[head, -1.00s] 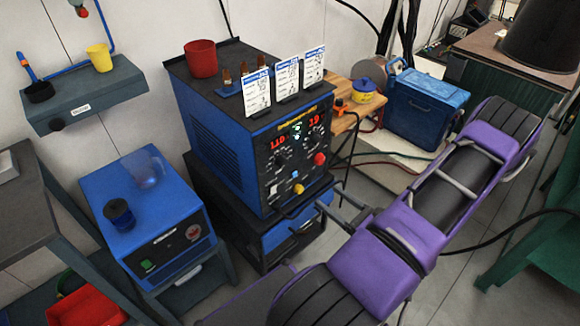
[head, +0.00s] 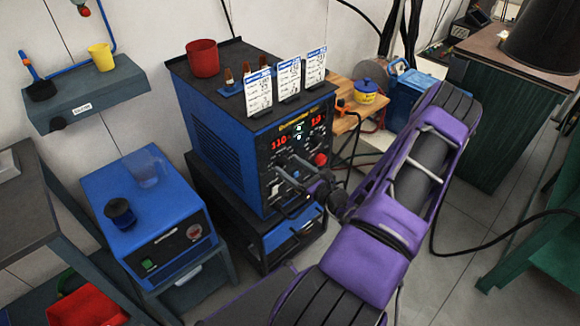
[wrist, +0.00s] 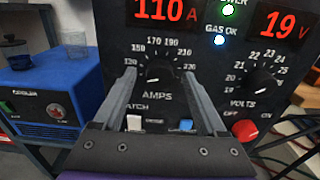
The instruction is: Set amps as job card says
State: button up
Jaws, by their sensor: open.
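The blue and black welder (head: 215,135) stands with its front panel facing me. In the wrist view its red displays read 110 A (wrist: 163,10) and 19 V (wrist: 282,24). The black amps knob (wrist: 158,74) sits inside a dial marked in numbers; its pointer is at the low, lower-left end. My gripper (wrist: 161,82) is open, its two fingers on either side of the knob in the picture; contact cannot be told. Three white job cards (head: 258,93), (head: 288,78), (head: 315,67) stand on the welder top; their writing is too small to read.
The volts knob (wrist: 262,80) and a red button (wrist: 245,130) are right of the amps dial. A white switch (wrist: 134,122) and a blue one (wrist: 186,124) lie below it. The blue cooler (head: 150,205) stands left. A red cup (head: 202,58) is on the welder top.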

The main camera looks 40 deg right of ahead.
jog(key=shift+w, duration=0.3)
grip_shut()
